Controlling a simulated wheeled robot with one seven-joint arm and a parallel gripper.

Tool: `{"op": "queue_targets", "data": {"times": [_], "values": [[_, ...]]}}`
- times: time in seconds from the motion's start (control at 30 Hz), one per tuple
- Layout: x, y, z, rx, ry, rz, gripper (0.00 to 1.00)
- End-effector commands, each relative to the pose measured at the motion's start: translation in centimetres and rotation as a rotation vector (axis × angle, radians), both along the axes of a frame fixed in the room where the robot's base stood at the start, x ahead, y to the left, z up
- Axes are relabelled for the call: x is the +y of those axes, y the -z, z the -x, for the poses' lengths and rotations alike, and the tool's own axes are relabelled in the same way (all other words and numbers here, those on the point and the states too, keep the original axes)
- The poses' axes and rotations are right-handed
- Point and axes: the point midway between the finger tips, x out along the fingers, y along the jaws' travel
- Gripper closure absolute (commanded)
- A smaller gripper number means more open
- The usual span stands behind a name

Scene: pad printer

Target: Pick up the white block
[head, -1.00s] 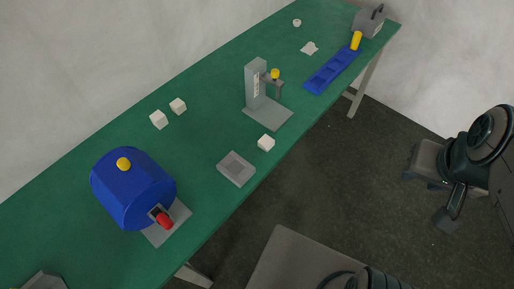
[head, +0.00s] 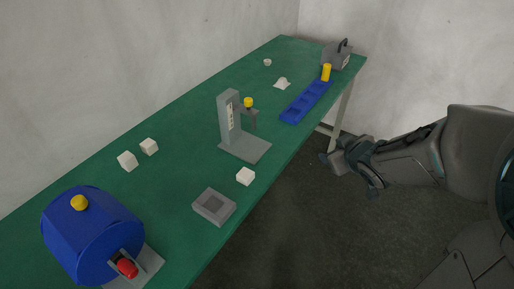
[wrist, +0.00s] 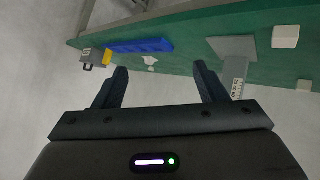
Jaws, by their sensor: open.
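A white block (head: 245,176) sits on the green table (head: 185,110) near its front edge, between the grey tray and the grey press stand. Two more white blocks (head: 127,160) (head: 149,146) lie farther back on the left. My gripper (wrist: 161,67) is open and empty, with both dark fingers apart. In the head view it is off the table's front side, right of the near block and lower than the blue rack. In the wrist view a white block (wrist: 286,37) shows at the upper right, outside the fingers.
A grey press stand (head: 232,125) with a yellow knob, a grey tray (head: 214,207) and a blue drum machine (head: 90,240) stand on the table.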

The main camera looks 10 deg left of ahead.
Motion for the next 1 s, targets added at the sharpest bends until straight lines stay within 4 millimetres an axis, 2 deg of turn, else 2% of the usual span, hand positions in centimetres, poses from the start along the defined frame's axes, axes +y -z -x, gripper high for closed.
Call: {"op": "queue_targets", "data": {"times": [0.03,0.1,0.2,0.3,0.43,0.57,0.9,1.0], "values": [[1.7,3.1,-0.2,-0.002,-0.087,-0.039,0.35],[4.4,5.3,0.0,-0.011,-0.215,-0.106,0.35],[7.6,7.8,1.2,-0.006,-0.377,-0.214,0.35],[10.1,9.4,2.8,0.008,-0.505,-0.317,0.35],[11.8,10.3,4.4,0.028,-0.608,-0.414,0.35],[12.9,10.6,5.0,0.038,-0.651,-0.456,0.35],[18.3,13.0,3.0,0.039,-0.659,-0.460,0.35],[19.3,13.4,2.5,0.037,-0.657,-0.459,0.35]]}}
